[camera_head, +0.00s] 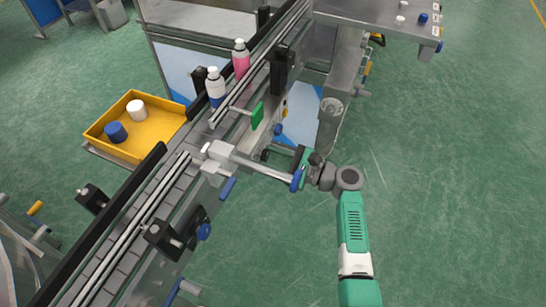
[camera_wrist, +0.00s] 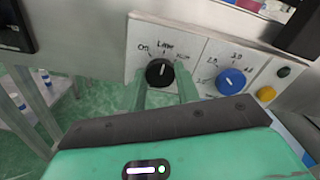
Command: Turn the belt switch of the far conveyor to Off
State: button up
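In the wrist view a black rotary knob (camera_wrist: 159,72) sits on a pale panel (camera_wrist: 199,56) with printed labels; one reads like Off at the upper left and one like Low at the top. Its white mark points up and slightly right, nearest the Low label. My gripper (camera_wrist: 162,80) is open, with one finger at each side of the knob; I cannot tell whether they touch it. In the head view my gripper (camera_head: 301,160) is at the right side of the conveyor (camera_head: 168,187), and the knob is hidden there.
A blue knob (camera_wrist: 231,82), a yellow button (camera_wrist: 266,93) and a dark button (camera_wrist: 284,71) are right of the black knob. A yellow tray (camera_head: 165,133), a white-and-blue bottle (camera_head: 216,88) and a pink bottle (camera_head: 241,60) are at the conveyor. Green floor is clear at right.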

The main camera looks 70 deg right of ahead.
jog(key=n+b, duration=0.2)
jog(key=n, duration=0.2)
jog(key=shift+f+n, duration=0.15)
jog(key=shift+n, duration=0.15)
jog(key=n+b, duration=0.2)
jog(key=n, duration=0.3)
dwell(0.7)
jog(key=shift+n, duration=0.3)
jog(key=o, duration=1)
jog(key=s+p, duration=0.1)
jog(key=s, duration=0.7)
jog(key=shift+p, duration=0.4)
jog(key=shift+w, duration=0.1)
